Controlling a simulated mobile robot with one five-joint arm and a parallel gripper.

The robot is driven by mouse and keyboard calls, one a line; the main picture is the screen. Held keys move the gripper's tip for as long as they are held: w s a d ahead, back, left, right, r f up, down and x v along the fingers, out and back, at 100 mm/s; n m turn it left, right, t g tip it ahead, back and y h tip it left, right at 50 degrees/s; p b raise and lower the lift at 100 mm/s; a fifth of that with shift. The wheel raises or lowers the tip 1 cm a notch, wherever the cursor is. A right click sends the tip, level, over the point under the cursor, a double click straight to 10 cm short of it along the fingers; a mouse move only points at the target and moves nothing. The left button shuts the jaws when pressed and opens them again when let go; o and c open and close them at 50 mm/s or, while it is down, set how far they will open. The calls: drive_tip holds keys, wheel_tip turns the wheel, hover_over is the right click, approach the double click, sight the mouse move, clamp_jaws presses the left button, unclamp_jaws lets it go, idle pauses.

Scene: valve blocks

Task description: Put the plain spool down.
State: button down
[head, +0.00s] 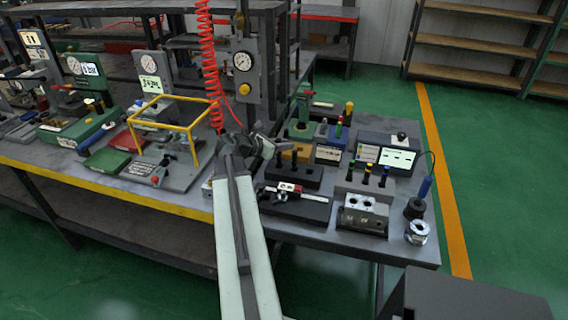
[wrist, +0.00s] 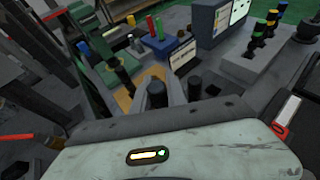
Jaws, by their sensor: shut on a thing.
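In the wrist view the pale housing of my gripper fills the bottom. The dark block (head: 293,177) carries black pegs.
A grey block (head: 363,190) with colour-topped pegs and a metal valve block (head: 363,213) stand to the right. A yellow frame (head: 188,112) and a red coiled hose (head: 206,60) are at left.

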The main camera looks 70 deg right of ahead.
wheel_tip(320, 180, down, 4)
drive_tip(key=b, duration=0.4)
drive_tip(key=shift+r+p, duration=0.3)
drive_tip(key=shift+f, duration=0.2)
drive_tip(key=c, duration=1.3)
unclamp_jaws()
drive_tip(key=shift+c, duration=0.2)
drive_tip(key=shift+r, duration=0.35)
drive_tip(key=p+v, duration=0.4)
drive_tip(key=v, duration=0.8)
drive_tip(key=shift+f+p, duration=0.2)
drive_tip(key=shift+p, duration=0.1)
